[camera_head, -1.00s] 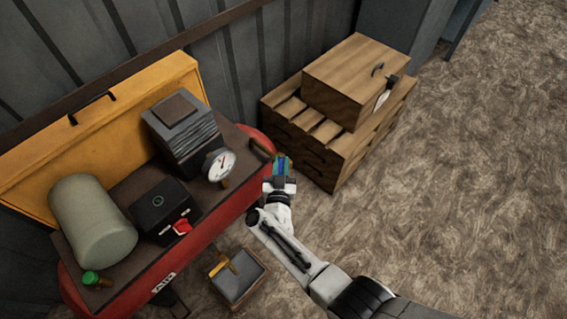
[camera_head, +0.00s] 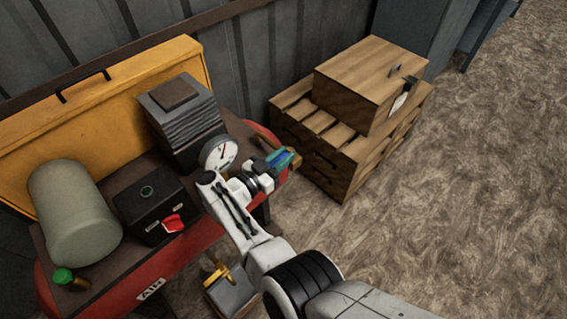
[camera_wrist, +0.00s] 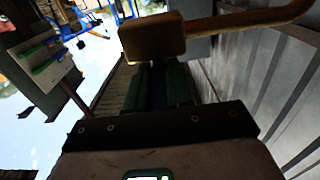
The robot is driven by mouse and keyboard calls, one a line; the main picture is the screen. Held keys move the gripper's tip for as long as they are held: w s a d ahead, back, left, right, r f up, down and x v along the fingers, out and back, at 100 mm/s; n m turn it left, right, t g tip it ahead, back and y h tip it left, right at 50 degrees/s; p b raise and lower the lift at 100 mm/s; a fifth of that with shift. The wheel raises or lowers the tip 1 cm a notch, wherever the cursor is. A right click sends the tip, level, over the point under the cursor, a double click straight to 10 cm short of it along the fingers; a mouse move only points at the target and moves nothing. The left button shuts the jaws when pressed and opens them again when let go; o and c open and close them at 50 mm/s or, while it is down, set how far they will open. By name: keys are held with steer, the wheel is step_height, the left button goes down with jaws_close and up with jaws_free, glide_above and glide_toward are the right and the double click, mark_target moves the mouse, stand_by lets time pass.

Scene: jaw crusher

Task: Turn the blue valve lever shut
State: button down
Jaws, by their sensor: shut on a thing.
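The blue valve lever (camera_head: 280,159) is at the right end of the red tank (camera_head: 185,248), beside a brass fitting (camera_head: 294,157). My gripper (camera_head: 283,157) comes at it from the left, with its greenish fingers shut around the lever. In the head view the lever lies sideways, left of the fitting, and is partly covered by the fingers. In the wrist view the lever (camera_wrist: 158,92) is a dark blue strip between the fingers, below the large brass block (camera_wrist: 153,40) and its curved pipe.
A round gauge (camera_head: 219,153) and a finned block (camera_head: 183,117) stand close to my wrist. A black box with a red switch (camera_head: 173,223) is to the left. Wooden crates (camera_head: 345,150) stand right of the tank. The floor further right is clear.

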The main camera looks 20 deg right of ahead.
steer(key=shift+a+r, duration=0.15)
steer(key=shift+a, duration=0.1)
steer(key=c, duration=1.4)
jaws_free()
steer(key=shift+c, duration=0.2)
steer(key=shift+o, duration=0.7)
steer(key=shift+a, duration=0.2)
steer(key=o, duration=0.3)
steer(key=shift+d, duration=0.2)
steer(key=v, duration=0.7)
steer(key=shift+a+b, duration=0.3)
steer(key=shift+b, duration=0.15)
